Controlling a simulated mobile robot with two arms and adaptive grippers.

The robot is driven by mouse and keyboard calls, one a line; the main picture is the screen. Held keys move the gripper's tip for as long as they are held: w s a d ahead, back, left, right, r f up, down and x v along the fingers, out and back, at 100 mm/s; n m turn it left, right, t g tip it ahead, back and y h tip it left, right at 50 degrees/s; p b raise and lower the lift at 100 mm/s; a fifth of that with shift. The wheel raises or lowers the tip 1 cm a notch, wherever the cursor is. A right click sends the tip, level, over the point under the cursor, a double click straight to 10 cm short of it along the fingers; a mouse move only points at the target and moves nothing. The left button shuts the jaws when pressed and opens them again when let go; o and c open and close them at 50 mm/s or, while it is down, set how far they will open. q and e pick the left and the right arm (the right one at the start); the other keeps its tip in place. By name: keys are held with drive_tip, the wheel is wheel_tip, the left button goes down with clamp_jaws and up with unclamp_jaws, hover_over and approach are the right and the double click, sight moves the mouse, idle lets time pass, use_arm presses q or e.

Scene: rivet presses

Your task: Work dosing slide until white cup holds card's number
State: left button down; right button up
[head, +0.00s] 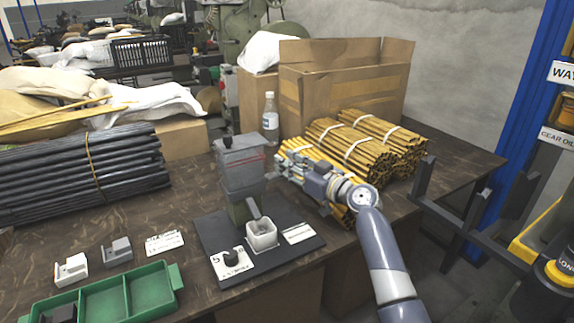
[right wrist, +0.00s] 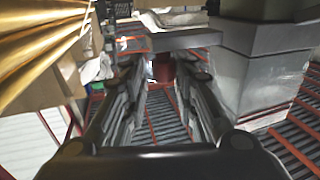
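The grey dosing dispenser (head: 241,172) stands upright on a dark base plate (head: 212,238). The white cup (head: 262,236) stands under its sloping spout; its contents are too small to tell. A white card (head: 234,268) with a number, which looks like a 6, lies on the plate left of the cup. My right gripper (head: 281,168) is beside the dispenser's right side, fingers pointing towards it. In the right wrist view its fingers (right wrist: 163,72) are apart with nothing between them. A flat grey bar (right wrist: 185,39), perhaps the slide, sticks out from the dispenser ahead of them. My left gripper is out of view.
Bundled yellow rods (head: 345,150) lie just behind my right gripper. A water bottle (head: 270,118) and a cardboard box (head: 340,97) stand farther back.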

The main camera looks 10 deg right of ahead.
drive_tip(key=shift+d, duration=0.15)
drive_tip(key=v, duration=1.2)
drive_tip(key=shift+c, duration=0.6)
